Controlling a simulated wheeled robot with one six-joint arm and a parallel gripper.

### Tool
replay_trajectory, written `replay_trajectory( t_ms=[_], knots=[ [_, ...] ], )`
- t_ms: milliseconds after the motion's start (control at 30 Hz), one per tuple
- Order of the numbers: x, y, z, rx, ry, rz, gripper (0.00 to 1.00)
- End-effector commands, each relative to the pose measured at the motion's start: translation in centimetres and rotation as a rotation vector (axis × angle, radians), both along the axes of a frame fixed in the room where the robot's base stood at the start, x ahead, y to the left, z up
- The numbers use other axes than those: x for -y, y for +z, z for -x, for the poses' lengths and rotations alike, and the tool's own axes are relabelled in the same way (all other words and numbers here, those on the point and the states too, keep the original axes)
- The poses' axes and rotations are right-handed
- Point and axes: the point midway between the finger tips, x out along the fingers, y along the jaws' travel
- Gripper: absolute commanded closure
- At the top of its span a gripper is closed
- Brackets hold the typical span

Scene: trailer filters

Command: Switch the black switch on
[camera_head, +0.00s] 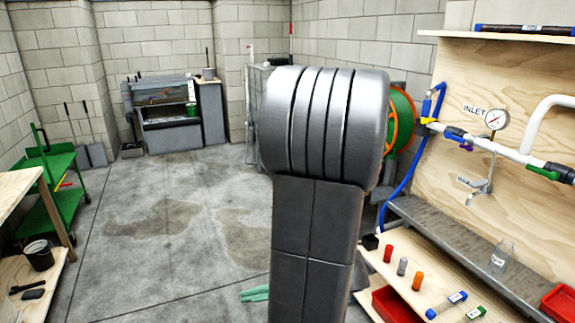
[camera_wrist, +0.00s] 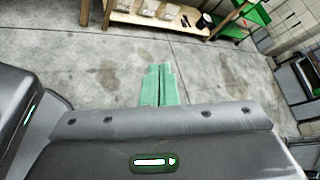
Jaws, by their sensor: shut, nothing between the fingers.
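My gripper (camera_wrist: 160,84) shows in the wrist view as two green fingers pressed together, with nothing between them, above bare concrete floor. Its green tips also show in the head view (camera_head: 256,293), low and left of my grey arm. I cannot make out a clear black switch. A small black box (camera_head: 370,242) sits at the left end of the lower wooden shelf on the right, beside my arm; I cannot tell whether it is the switch. My gripper is well left of it and apart from it. My arm hides the middle of the scene.
A plywood panel with white piping, a gauge (camera_head: 496,119) and a blue hose (camera_head: 409,180) stands at right. Coloured cylinders, a glass beaker (camera_head: 501,257) and red bins (camera_head: 392,305) are below it. A wooden workbench (camera_head: 20,190) and green cart (camera_head: 62,165) stand left. The floor between is clear.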

Motion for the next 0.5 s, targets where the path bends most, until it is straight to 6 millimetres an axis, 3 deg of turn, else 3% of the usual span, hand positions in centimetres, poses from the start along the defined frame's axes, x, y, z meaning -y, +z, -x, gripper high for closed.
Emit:
replay_trajectory(
  t_ms=[33, 233, 400, 500],
  knots=[
    [0.2, -1.8, -2.7, -0.018, -0.086, -0.090, 1.00],
    [3.0, -2.9, -12.4, -0.030, -0.389, -0.435, 1.00],
    [6.3, -3.3, -17.3, -0.006, -0.543, -0.618, 1.00],
    [7.5, -3.4, -18.5, 0.004, -0.587, -0.670, 1.00]
  ],
)
